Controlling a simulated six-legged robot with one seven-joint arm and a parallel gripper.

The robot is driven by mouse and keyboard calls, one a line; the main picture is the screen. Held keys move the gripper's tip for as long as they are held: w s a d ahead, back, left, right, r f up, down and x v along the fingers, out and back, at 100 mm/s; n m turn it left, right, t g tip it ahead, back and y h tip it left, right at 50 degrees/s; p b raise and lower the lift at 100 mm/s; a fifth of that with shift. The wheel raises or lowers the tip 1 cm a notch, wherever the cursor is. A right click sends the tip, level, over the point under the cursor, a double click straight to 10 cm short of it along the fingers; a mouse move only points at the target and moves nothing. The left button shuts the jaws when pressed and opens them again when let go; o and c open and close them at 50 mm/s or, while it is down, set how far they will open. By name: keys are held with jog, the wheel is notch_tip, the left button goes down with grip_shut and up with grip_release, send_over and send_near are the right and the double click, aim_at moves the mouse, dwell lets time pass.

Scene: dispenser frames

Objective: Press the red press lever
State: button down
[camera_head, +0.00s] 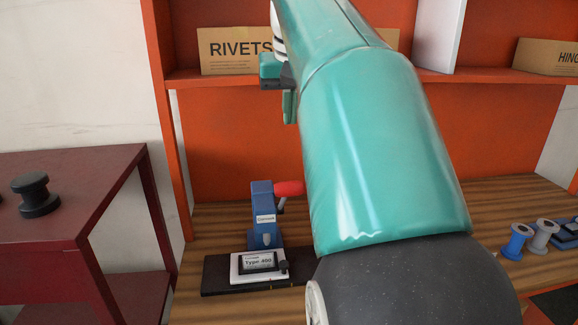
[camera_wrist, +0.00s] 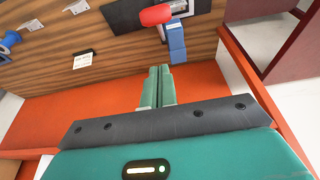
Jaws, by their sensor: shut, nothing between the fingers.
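The red press lever (camera_head: 289,188) sticks out to the right from the top of a blue press (camera_head: 263,215) in the head view. The press stands on a black base with a white block in front, labelled "Type 400". My teal arm covers the area right of the lever. In the wrist view the red lever (camera_wrist: 156,15) and the blue press (camera_wrist: 176,42) are at the top, beyond my fingertips. My gripper (camera_wrist: 160,72) is shut and empty, with a visible gap to the lever. In the head view part of my gripper shows above the press, below the RIVETS box.
The press stands on a wooden bench (camera_head: 225,222) inside an orange shelf frame. A RIVETS box (camera_head: 233,50) sits on the shelf above. A dark red side table (camera_head: 85,190) with a black spool (camera_head: 35,194) is at left. Blue and grey spools (camera_head: 518,240) are at right.

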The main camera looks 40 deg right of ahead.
jog(key=x, duration=0.9)
jog(key=shift+d+f, duration=0.15)
jog(key=shift+f, duration=0.15)
jog(key=shift+s+a+f, duration=0.2)
jog(key=shift+s+f, duration=0.1)
jog(key=shift+f, duration=0.15)
jog(key=shift+s+a+f, duration=0.2)
jog(key=shift+s+f, duration=0.05)
jog(key=shift+f, duration=0.2)
jog(key=shift+s+f, duration=0.15)
jog(key=shift+f, duration=0.2)
jog(key=shift+a+f, duration=0.1)
jog(key=shift+f, duration=0.15)
jog(key=shift+f, duration=0.15)
